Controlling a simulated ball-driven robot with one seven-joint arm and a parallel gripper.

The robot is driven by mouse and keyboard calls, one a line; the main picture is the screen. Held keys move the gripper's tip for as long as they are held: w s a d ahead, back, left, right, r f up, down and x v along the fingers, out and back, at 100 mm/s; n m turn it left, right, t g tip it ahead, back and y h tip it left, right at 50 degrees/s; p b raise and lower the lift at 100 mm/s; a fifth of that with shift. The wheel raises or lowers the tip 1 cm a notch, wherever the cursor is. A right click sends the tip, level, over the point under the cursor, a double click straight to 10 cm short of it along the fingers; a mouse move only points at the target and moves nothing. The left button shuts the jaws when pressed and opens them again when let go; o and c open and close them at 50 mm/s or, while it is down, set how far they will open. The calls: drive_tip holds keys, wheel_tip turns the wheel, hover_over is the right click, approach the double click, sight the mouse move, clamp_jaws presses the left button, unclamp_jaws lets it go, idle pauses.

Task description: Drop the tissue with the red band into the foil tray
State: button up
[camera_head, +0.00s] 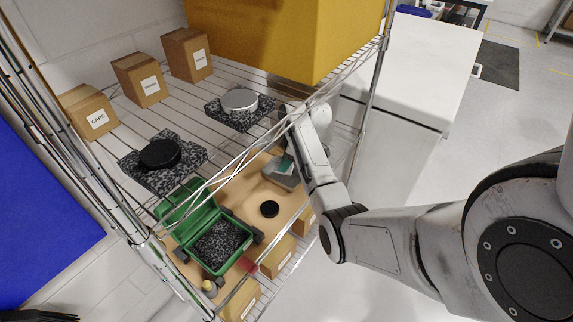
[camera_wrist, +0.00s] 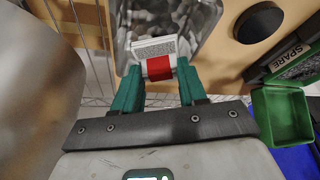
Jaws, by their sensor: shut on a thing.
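A white tissue with a red band (camera_wrist: 158,68) sits between the green fingers of my gripper (camera_wrist: 158,78) in the wrist view. My gripper is shut on it. The foil tray (camera_wrist: 202,18), crinkled and grey, lies just beyond and below the tissue at the top of the wrist view. In the head view the foil tray (camera_head: 272,172) is on the tan lower board, partly hidden by my arm and gripper (camera_head: 286,165). The tissue's far end overlaps the tray in the wrist view; I cannot tell its height above it.
A black disc (camera_head: 269,208) lies near the tray. An open green case (camera_head: 207,222) with dark filling stands to its left. Wire shelf rails cross in front. Small cartons (camera_head: 275,256) stand along the board's front. A white cabinet (camera_head: 395,130) is at right.

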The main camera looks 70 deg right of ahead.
sight(289, 183)
drive_tip(key=shift+f, duration=1.1)
drive_tip(key=shift+f, duration=0.1)
drive_tip(key=shift+f, duration=0.35)
drive_tip(key=shift+f+b, duration=0.15)
drive_tip(key=shift+b, duration=0.2)
drive_tip(key=o, duration=1.1)
